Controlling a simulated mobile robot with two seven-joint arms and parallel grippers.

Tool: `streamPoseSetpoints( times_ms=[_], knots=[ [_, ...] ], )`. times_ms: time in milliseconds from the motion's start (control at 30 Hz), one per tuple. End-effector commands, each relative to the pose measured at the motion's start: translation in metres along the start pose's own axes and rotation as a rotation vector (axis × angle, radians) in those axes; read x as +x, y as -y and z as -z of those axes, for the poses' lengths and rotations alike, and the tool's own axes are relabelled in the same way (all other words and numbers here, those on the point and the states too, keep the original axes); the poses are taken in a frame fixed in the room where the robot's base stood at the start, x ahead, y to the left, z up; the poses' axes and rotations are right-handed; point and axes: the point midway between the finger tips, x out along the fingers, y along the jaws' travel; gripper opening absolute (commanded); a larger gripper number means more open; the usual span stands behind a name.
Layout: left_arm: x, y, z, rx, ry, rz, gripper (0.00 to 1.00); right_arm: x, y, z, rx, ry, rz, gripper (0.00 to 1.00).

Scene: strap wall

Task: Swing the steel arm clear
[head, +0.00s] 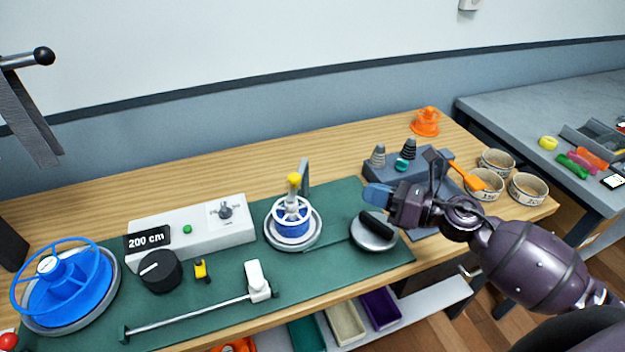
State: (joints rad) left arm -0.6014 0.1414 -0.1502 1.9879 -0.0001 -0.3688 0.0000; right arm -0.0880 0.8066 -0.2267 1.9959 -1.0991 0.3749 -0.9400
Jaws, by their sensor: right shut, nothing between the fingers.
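A steel arm (18,61) with a black ball knob (43,56) at its end comes in at the upper left edge, in front of the wall. A dark grey strap (32,120) hangs below it; the rest of the arm is cut off by the frame. My right gripper (376,195) is shut and empty, far to the right of the steel arm. In the picture it shows just above a round steel weight with a black handle (373,235); I cannot tell whether they touch. My left gripper is not in view.
The wooden bench carries a green mat (325,272) with a blue handwheel (70,280), a white box reading 200 cm (205,235), a steel rod (190,316) and a blue spool (291,218). Bowls (527,189) stand right. The bench's back strip is mostly clear.

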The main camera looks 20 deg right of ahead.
Motion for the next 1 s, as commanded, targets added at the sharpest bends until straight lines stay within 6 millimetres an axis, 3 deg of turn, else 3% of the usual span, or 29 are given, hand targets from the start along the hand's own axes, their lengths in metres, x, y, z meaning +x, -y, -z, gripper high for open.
streamPoseSetpoints(
  times_ms=[100, 300, 733, 1000],
  knots=[
    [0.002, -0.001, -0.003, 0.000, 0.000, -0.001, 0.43, 0.003, 0.003, -0.005, -0.211, -0.080, -0.041, 0.00],
    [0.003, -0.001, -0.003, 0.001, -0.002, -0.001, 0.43, 0.004, 0.005, -0.008, -0.360, -0.137, -0.069, 0.00],
    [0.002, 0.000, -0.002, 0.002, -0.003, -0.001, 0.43, 0.007, 0.005, -0.008, -0.365, -0.137, -0.069, 0.00],
    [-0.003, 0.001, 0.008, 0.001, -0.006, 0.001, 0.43, 0.043, 0.003, -0.006, -0.365, -0.134, -0.070, 0.00]
  ],
)
